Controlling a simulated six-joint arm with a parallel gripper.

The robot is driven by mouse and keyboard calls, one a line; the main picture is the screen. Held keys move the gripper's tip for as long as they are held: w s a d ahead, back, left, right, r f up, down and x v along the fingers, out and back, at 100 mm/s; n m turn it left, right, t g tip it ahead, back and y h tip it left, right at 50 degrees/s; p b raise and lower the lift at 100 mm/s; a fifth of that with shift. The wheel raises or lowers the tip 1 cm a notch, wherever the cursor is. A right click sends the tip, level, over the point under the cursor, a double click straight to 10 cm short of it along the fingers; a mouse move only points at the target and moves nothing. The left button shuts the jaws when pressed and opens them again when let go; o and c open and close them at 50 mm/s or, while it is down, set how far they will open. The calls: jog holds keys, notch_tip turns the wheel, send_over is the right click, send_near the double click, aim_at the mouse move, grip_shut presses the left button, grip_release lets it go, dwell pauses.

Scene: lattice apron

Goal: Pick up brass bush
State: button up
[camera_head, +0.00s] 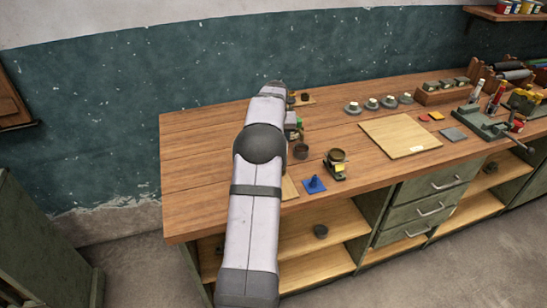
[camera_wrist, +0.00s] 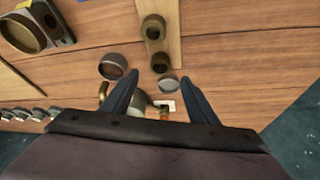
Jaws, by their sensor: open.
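My gripper (camera_wrist: 160,77) is open in the wrist view, its two dark fingers pointing at the wooden bench with nothing held between them. I cannot tell for certain which part is the brass bush. A short brownish ring (camera_wrist: 153,27) sits on a narrow wooden strip ahead of the fingers. A small dark round part (camera_wrist: 160,62) and a grey ring (camera_wrist: 168,82) lie near the fingertips. A dark cup-like ring (camera_wrist: 113,66) stands left of them. A brassy curved part (camera_wrist: 103,92) is partly hidden by the left finger. My arm hides the gripper in the head view.
A large brass-coloured ring (camera_head: 337,155) sits on a dark stand, with a blue block (camera_head: 314,184) nearby. A pale board (camera_head: 400,135) lies to the right. Several small round pieces (camera_head: 372,103) stand in a row behind it. The bench's left end (camera_head: 190,160) is clear.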

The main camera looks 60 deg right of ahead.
jog(key=shift+p+x, duration=2.05)
jog(key=shift+x, duration=1.55)
jog(key=shift+s, duration=0.1)
jog(key=c, duration=1.3)
